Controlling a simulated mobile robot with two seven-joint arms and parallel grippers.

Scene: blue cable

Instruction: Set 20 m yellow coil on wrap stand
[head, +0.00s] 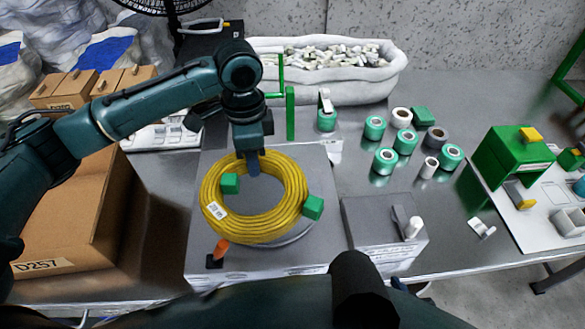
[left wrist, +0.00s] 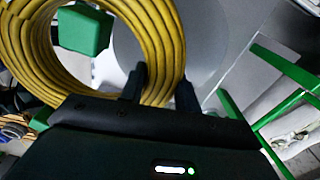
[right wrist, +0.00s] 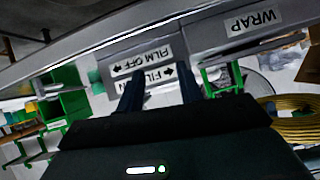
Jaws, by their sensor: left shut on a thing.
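The yellow coil (head: 217,190) lies flat over the grey wrap stand (head: 205,250), around its middle, with a white tag on its near left side. It also shows in the left wrist view (left wrist: 165,35). My left gripper (head: 253,172) points down at the coil's far side and is shut on its ring. A round grey plate (head: 300,232) shows below the coil; I cannot tell whether the coil touches it. Green blocks (head: 230,184) (head: 313,207) sit at the coil's inner left and outer right. My right gripper (right wrist: 160,92) is open and empty, facing the labelled stand front.
Green-and-white rolls (head: 385,160) stand right of the stand. A grey box (head: 375,225) with a lever is at its near right. A green post (head: 290,115) rises behind. A cardboard box (head: 60,215) is at left. A white bin (head: 340,90) is at the back.

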